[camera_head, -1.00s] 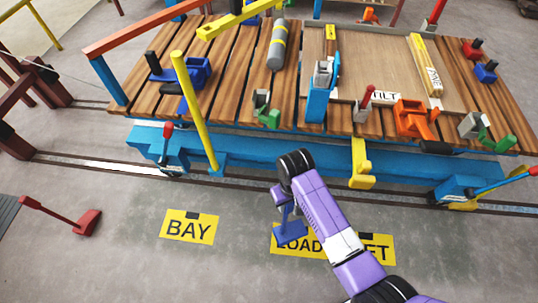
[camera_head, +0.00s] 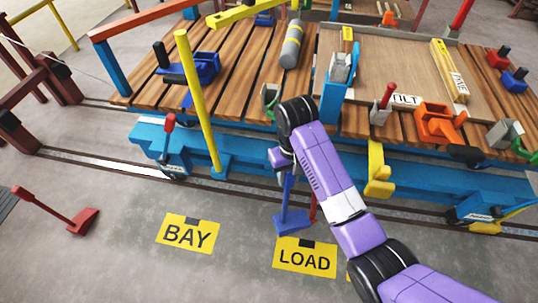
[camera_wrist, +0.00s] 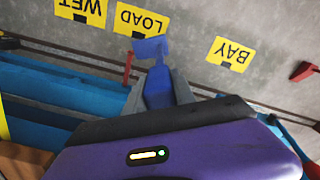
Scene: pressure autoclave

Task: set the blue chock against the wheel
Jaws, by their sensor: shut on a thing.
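The blue chock (camera_head: 292,220) has a wedge-like foot and an upright blue handle. My gripper (camera_head: 284,178) is shut on the handle, and the foot hangs low near the floor, just behind the LOAD sign. I cannot tell whether it touches the floor. In the wrist view the blue handle (camera_wrist: 158,92) sits between the two grey fingers (camera_wrist: 159,88). The cart's front left wheel (camera_head: 174,176) shows only slightly under its blue housing, at the rail, left of and apart from the chock. Other wheels are mostly hidden.
A red chock with a long handle (camera_head: 82,220) lies on the floor at left. A red upright bar (camera_head: 313,207) stands close beside the blue chock. A yellow post (camera_head: 198,100) and yellow bracket (camera_head: 379,172) stand at the cart's front edge. Floor around the BAY sign (camera_head: 187,234) is clear.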

